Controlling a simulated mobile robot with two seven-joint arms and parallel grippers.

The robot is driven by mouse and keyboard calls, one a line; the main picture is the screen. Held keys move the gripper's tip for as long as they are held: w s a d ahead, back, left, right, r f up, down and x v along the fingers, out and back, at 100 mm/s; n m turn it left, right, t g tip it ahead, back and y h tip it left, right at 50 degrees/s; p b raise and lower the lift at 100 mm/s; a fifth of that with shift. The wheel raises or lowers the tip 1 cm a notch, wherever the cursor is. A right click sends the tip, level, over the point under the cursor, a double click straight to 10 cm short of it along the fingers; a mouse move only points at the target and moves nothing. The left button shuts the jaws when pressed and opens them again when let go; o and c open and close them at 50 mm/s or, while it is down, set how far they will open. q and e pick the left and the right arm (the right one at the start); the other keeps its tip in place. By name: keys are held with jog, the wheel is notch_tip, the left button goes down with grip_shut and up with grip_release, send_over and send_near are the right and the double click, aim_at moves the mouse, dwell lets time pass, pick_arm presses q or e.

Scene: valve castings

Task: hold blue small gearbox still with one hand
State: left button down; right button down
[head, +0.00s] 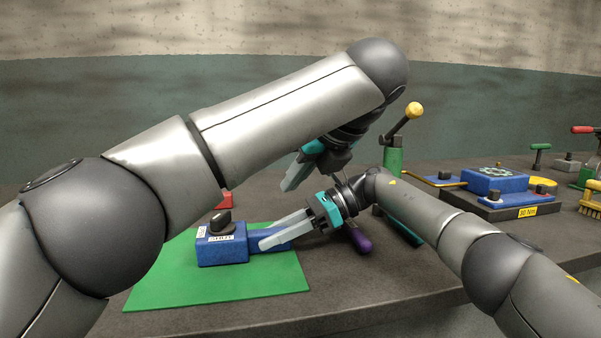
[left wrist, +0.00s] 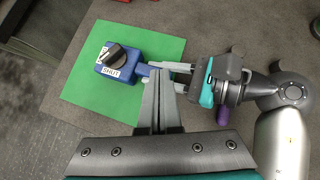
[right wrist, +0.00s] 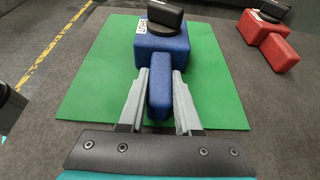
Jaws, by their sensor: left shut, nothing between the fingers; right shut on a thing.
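The blue small gearbox (head: 222,250) sits on a green mat (head: 215,288), with a black knob on top and white labels, one reading SHUT. It also shows in the left wrist view (left wrist: 122,72) and the right wrist view (right wrist: 162,48). My right gripper (head: 265,243) is shut on the blue bar (right wrist: 158,100) that sticks out of the gearbox, one finger on each side. My left gripper (head: 288,185) is shut and empty, above and apart from the gearbox. In the left wrist view its closed fingertips (left wrist: 160,75) overlap the bar.
A red block with a black knob (right wrist: 276,48) stands behind the mat, mostly hidden in the head view. A purple handle (head: 359,240) lies right of my right gripper.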

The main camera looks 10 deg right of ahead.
pick_arm(q)
jog(key=c, duration=1.6)
grip_release()
jog(key=shift+s+d+r, duration=0.2)
jog(key=shift+d+r, duration=0.2)
jog(key=shift+r, duration=0.05)
jog(key=c, duration=1.4)
grip_release()
jog(key=shift+d, duration=0.15)
jog(key=shift+o, duration=0.8)
jog(key=shift+s+d+f+h, duration=0.15)
jog(key=shift+f+h, duration=0.1)
jog(key=shift+h, duration=0.05)
jog(key=o, duration=0.5)
jog(key=f+n+h, duration=0.1)
jog(key=s+d+f+n+h, duration=0.1)
jog(key=n, duration=0.1)
jog(key=shift+d+f+g+h, duration=0.2)
jog(key=shift+f+g+h, duration=0.05)
jog(key=shift+g+h, duration=0.15)
jog(key=shift+c, duration=0.2)
jog(key=shift+s+f+n+h, duration=0.25)
jog(key=shift+n+h, duration=0.25)
jog(key=shift+n, duration=0.1)
jog(key=n+t+h, duration=0.4)
jog(key=n+h, duration=0.1)
jog(key=n, duration=1.7)
send_near(219, 214)
jog(key=x, duration=1)
jog(key=shift+d+f, duration=0.1)
